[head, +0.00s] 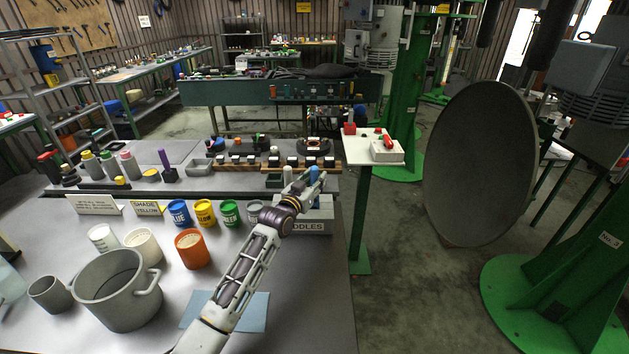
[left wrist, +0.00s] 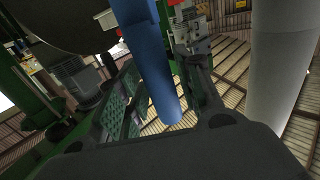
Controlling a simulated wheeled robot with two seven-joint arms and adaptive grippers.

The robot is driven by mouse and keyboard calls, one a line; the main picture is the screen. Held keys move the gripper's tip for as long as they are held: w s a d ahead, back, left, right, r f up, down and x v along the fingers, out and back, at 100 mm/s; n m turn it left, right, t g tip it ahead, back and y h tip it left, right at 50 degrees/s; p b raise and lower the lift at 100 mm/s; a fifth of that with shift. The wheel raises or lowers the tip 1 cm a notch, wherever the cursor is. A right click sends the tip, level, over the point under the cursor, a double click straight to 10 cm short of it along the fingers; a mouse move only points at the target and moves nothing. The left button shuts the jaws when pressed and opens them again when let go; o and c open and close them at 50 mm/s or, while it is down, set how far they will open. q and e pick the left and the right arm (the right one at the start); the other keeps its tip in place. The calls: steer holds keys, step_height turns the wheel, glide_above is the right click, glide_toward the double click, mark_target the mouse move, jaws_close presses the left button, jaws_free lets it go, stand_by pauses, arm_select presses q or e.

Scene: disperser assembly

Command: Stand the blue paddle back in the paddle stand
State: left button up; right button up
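The blue paddle (head: 315,173) is at the grey paddle stand (head: 305,227), whose front label is partly covered by my left arm. My left gripper (head: 303,186) is at the stand, around the blue paddle. In the left wrist view the blue handle (left wrist: 152,70) runs between the two fingers (left wrist: 155,60), which appear shut on it. The handle's end is near the palm. The paddle looks roughly upright; whether its lower end is seated in the stand is hidden. My right gripper is not in view.
A pale paddle (head: 287,174) stands close to the left gripper and shows large in the left wrist view (left wrist: 283,70). Blue, yellow and green cans (head: 204,212) line up left of the stand. A wooden rack (head: 250,163) lies behind. A grey pot (head: 117,290) stands front left.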

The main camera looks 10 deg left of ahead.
arm_select(q)
steer(key=shift+o, duration=0.7)
steer(key=shift+s, duration=0.1)
steer(key=v, duration=1.1)
steer(key=shift+s+a, duration=0.2)
steer(key=shift+s, duration=0.2)
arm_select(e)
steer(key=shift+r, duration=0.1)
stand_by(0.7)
arm_select(q)
step_height(320, 180, up, 10)
steer(key=p, duration=0.9)
steer(key=shift+p, duration=0.4)
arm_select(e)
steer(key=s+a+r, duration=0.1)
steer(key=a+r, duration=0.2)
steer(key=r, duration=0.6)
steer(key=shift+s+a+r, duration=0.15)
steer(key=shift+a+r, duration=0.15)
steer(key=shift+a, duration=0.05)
